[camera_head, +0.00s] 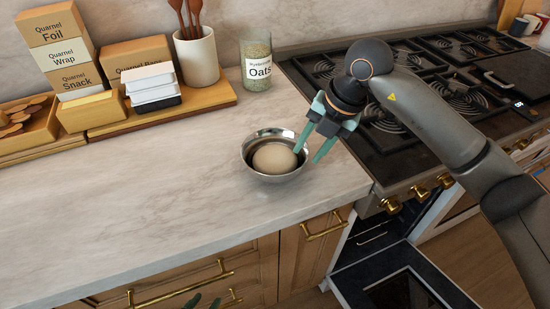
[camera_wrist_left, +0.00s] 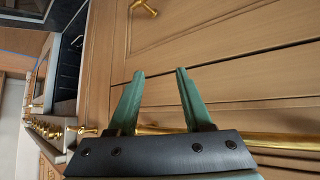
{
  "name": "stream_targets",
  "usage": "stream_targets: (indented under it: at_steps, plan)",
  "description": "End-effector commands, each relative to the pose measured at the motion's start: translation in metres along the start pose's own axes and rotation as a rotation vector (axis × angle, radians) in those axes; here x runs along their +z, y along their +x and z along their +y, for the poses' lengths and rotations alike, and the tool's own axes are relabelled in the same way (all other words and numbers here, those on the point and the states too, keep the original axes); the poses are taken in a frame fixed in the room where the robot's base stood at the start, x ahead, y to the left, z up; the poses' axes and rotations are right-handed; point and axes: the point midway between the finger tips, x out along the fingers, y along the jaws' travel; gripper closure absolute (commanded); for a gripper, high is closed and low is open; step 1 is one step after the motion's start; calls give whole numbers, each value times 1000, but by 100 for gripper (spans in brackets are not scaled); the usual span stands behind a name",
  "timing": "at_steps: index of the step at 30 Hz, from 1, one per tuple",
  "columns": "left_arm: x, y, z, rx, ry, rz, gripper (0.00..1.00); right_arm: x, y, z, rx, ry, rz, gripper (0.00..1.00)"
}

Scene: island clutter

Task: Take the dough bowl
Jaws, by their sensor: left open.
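The dough bowl (camera_head: 249,161) is a shiny metal bowl on the marble counter, with a pale round ball of dough (camera_head: 274,158) in it. My right gripper (camera_head: 307,157) is at the bowl's right side with its fingers apart. One fingertip overlaps the inside of the rim and the other is outside it; whether either touches cannot be told. My left gripper (camera_head: 205,303) shows only its green fingertips at the bottom edge of the head view, below the counter front. In the left wrist view the left gripper (camera_wrist_left: 159,72) is open and empty before wooden drawer fronts.
An oats jar (camera_head: 257,62), a utensil crock (camera_head: 196,58) and labelled boxes (camera_head: 62,53) stand at the back. The stove (camera_head: 440,75) is to the right, with an open dark door (camera_head: 395,285) below. Brass handles (camera_head: 182,283) jut from the drawers.

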Motion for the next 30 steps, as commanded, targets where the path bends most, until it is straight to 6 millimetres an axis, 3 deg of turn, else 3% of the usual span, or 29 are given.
stream_targets:
  at_steps: [9,18,28,30]
  plan:
    - [-9,-5,0,0,0,5,50,1,43,-5,-1,1,4,60]
    - [-9,-5,0,0,1,6,50,2,48,-5,0,0,1,62]
    - [-10,-5,0,0,0,7,50,2,47,-5,0,0,1,99]
    - [-10,-5,0,0,1,7,50,2,47,-5,0,0,1,100]
